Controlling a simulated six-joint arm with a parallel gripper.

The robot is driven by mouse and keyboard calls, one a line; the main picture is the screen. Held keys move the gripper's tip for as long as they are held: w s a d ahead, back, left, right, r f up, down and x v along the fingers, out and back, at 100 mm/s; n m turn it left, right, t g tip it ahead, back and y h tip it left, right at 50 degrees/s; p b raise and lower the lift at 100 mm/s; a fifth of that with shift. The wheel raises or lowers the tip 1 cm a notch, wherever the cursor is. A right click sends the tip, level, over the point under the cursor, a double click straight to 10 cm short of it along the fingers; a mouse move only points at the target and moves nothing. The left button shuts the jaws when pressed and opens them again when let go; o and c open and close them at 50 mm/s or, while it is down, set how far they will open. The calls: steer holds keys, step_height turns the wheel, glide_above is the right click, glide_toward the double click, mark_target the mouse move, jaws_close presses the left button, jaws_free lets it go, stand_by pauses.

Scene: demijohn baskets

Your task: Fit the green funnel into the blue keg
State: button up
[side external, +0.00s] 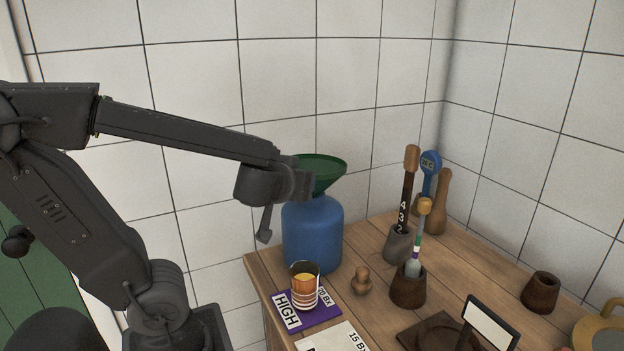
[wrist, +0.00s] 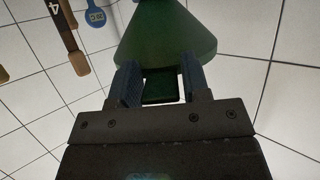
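The green funnel (side external: 326,172) is wide end up at the mouth of the blue keg (side external: 313,238). Its narrow lower end meets the keg's top in the side view; how far the spout is inside is hidden. The keg stands upright at the table's back left. My gripper (side external: 304,184) is at the funnel's left side, just above the keg's shoulder.
Several tools stand in pots to the right, including a brown pot (side external: 408,290). A dark stand (side external: 488,325) is at the front. Tiled walls close the back.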

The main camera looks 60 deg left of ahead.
steer(key=c, duration=0.7)
steer(key=shift+o, duration=0.2)
steer(key=shift+r, duration=0.1)
